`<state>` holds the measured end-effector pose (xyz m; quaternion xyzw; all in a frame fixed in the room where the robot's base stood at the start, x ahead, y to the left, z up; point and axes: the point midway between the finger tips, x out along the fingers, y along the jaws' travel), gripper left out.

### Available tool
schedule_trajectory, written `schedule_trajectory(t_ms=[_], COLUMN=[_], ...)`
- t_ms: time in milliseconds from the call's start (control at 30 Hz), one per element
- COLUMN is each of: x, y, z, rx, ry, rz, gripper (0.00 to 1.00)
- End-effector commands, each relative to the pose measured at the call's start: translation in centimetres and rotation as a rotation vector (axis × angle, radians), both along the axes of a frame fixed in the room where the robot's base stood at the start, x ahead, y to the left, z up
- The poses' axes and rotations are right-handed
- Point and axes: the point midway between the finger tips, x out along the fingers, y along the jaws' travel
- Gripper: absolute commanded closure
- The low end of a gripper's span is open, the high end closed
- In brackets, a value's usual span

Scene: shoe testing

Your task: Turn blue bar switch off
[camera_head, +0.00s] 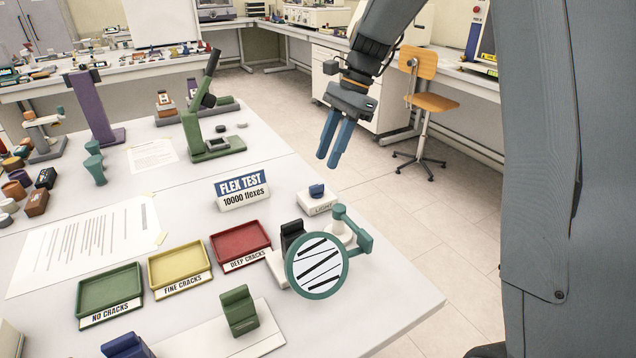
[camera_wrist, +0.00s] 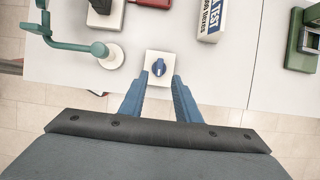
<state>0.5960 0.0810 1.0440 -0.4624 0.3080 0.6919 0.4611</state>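The blue bar switch (camera_head: 317,190) sits on a small white base (camera_head: 316,206) labelled LIGHT, near the table's right edge. In the wrist view the blue switch (camera_wrist: 158,67) is a dark blue round knob with a raised bar, on its square white base. My gripper (camera_head: 328,161) has two blue fingers, apart and empty. In the head view it hangs above and slightly right of the switch, not touching it. In the wrist view the fingertips (camera_wrist: 159,77) point towards the switch, one to each side of it.
A green magnifier (camera_head: 316,266) on a jointed arm stands close in front of the switch. The FLEX TEST sign (camera_head: 242,190) is left of it. Green, yellow and red trays (camera_head: 240,243) lie further left. A stool (camera_head: 432,102) stands beyond the table.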

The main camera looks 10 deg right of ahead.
Motion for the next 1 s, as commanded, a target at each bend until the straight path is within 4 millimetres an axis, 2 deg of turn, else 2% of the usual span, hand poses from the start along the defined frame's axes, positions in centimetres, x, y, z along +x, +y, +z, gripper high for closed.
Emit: schedule_trajectory(t_ms=[500,900,1000], x=[-1.1,-1.2,-1.2], y=[2.3,2.7,2.7], z=[-6.1,-6.9,-6.9], rx=[0.000,0.000,0.000], ry=[0.002,0.000,0.000], rz=[0.000,0.001,0.001], gripper=[0.70,0.70,0.87])
